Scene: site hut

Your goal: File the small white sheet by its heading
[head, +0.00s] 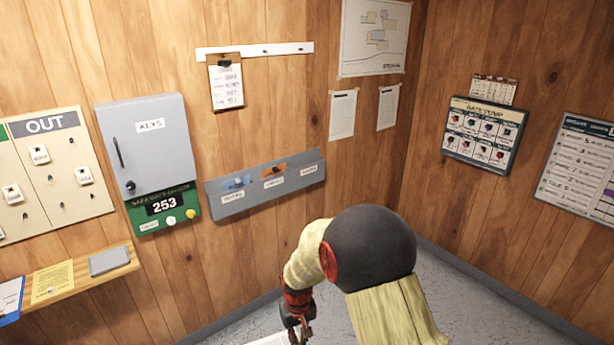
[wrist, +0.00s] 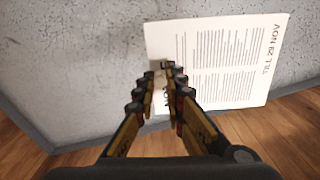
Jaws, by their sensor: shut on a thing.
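My gripper (head: 300,335) is low at the bottom of the head view. In the wrist view its fingers (wrist: 165,72) are shut on the left edge of a white sheet (wrist: 225,65). Only a sliver of the sheet (head: 268,340) shows in the head view. A grey wall file (head: 290,163) with three white labels hangs on the wood wall, above and left of my gripper. Its label words are too small to read surely.
A grey key cabinet (head: 150,145) and a green 253 board (head: 163,207) are left of the file. A clipboard (head: 226,85) hangs above it. A wooden shelf (head: 100,272) juts out at lower left. The grey floor (head: 480,300) at right is clear.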

